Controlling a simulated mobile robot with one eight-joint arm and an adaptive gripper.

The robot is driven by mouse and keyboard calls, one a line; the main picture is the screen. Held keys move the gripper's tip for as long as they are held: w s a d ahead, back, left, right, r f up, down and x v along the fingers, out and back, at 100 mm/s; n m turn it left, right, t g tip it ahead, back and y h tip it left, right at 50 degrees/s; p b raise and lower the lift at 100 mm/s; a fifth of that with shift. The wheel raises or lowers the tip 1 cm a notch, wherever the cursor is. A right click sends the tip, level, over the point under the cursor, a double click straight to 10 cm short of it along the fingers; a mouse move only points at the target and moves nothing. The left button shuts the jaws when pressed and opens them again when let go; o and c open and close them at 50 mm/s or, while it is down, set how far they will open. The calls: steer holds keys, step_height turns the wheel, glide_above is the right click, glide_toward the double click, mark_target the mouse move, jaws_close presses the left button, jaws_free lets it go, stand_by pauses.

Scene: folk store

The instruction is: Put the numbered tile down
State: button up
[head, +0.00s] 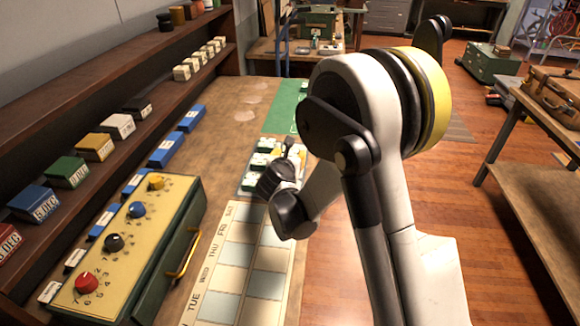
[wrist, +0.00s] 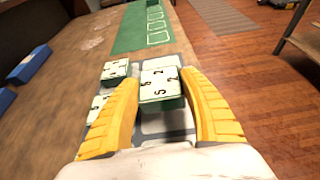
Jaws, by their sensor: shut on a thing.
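In the wrist view the numbered tile (wrist: 161,84), white on top with dark digits and green sides, sits between the two yellow fingers of my gripper (wrist: 164,98). The gripper is shut on it. The tile is over a grey tray (wrist: 180,125) with pale square places; I cannot tell whether it touches the tray. Two similar tiles are to its left, one farther (wrist: 115,69) and one nearer (wrist: 98,102), the nearer partly hidden by the left finger. In the head view my gripper (head: 290,160) is over the tray (head: 244,189), largely hiding the held tile.
Beyond the tray lies a green mat (head: 286,108) with outlined squares. A weekday calendar sheet (head: 232,265) lies on the near side. A yellow-topped box with coloured knobs (head: 125,235) stands at left, below shelves of date blocks (head: 95,147). The bench's right edge is close to the tray.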

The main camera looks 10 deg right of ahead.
step_height(320, 180, down, 3)
steer(key=shift+f+b, duration=0.2)
steer(key=shift+b, duration=0.6)
steer(key=shift+r, duration=0.1)
steer(key=o, duration=1.2)
steer(key=shift+o, duration=0.2)
